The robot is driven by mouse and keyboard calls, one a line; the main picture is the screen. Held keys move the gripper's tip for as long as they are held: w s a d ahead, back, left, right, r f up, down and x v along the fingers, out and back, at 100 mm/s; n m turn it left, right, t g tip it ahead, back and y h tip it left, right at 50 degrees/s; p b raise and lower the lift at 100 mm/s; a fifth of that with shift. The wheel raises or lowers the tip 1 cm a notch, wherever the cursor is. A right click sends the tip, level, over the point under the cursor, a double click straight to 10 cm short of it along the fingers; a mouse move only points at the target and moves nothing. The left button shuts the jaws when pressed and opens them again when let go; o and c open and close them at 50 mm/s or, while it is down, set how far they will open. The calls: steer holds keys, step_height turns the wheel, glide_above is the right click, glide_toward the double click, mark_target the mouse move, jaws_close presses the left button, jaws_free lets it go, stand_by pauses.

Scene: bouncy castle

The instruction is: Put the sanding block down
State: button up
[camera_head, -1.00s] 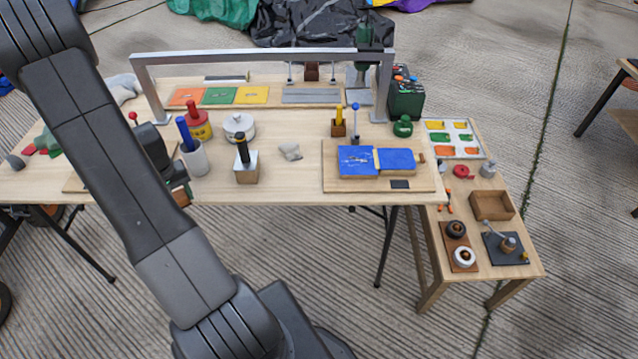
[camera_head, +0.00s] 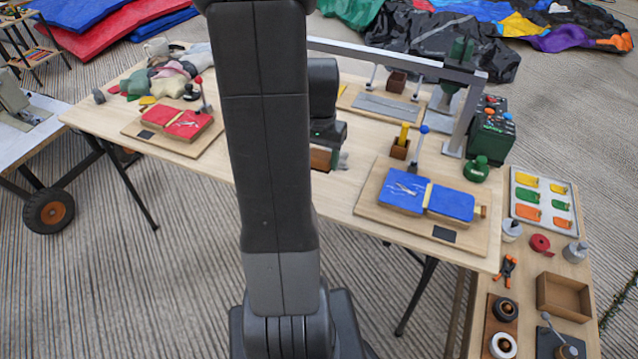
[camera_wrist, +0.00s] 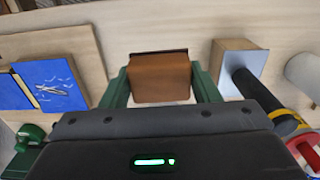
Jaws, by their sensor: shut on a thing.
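The sanding block (camera_wrist: 160,78), a brown block with a dark edge, sits between the two green fingers of my gripper (camera_wrist: 162,88) in the wrist view. My gripper is shut on it. In the head view the brown block (camera_head: 321,158) shows just below my gripper (camera_head: 324,150), partly hidden by my arm. It is over the front part of the wooden workbench (camera_head: 345,205). I cannot tell whether it touches the bench top.
A blue patched panel (camera_head: 430,193) lies on a board to the right, and a red one (camera_head: 185,122) to the left. In the wrist view a metal-topped block (camera_wrist: 238,58) with a black-handled tool stands close beside the sanding block. My arm hides the bench middle.

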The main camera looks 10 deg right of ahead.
mark_target(322, 192)
steer(key=shift+d, duration=0.2)
step_height(322, 192, down, 10)
steer(key=shift+s+d+r+b, duration=0.1)
steer(key=shift+r+b, duration=0.05)
steer(key=shift+b, duration=0.3)
